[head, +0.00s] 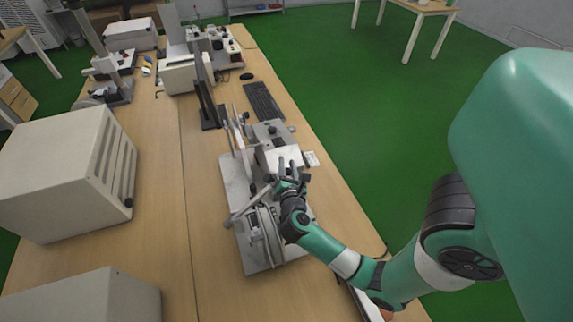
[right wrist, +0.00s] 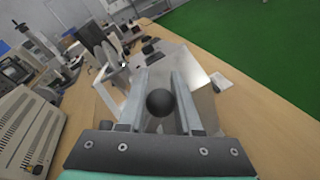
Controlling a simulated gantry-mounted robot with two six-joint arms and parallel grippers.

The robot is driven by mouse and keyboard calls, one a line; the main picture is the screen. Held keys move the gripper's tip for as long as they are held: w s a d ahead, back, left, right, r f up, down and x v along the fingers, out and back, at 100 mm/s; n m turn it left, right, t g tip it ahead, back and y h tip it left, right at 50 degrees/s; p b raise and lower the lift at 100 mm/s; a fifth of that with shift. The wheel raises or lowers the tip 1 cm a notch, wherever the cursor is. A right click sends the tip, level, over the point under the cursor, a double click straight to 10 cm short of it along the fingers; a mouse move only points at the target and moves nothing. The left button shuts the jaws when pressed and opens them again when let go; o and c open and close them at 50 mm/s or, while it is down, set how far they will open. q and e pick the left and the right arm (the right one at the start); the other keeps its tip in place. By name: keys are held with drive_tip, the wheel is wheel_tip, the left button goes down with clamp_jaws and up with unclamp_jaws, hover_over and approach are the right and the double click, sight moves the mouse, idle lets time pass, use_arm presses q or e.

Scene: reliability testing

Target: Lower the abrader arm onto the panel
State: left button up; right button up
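The abrader (head: 243,255) is a grey and white machine on a pale metal base on the wooden bench in the head view. A grey bar (head: 247,205) slants across it; I cannot tell for sure whether this is the abrader arm. My right gripper (head: 290,168) is over the machine. In the right wrist view a round black knob (right wrist: 160,102) sits between the two fingers of my right gripper (right wrist: 162,75), which stand apart with narrow gaps beside it. The gripper hides part of the machine, and I cannot make out the panel clearly. My left gripper is not in view.
A monitor (head: 206,105) and keyboard (head: 263,101) stand behind the machine. A large beige box (head: 60,175) is at the left, with another (head: 85,300) at the bottom left. Bare bench (head: 160,230) lies between them and the machine. Green floor is at the right.

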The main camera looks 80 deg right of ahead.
drive_tip(key=o, duration=0.4)
drive_tip(key=shift+a, duration=0.1)
drive_tip(key=v, duration=1.1)
drive_tip(key=shift+s+a+r, duration=0.1)
drive_tip(key=shift+a, duration=0.1)
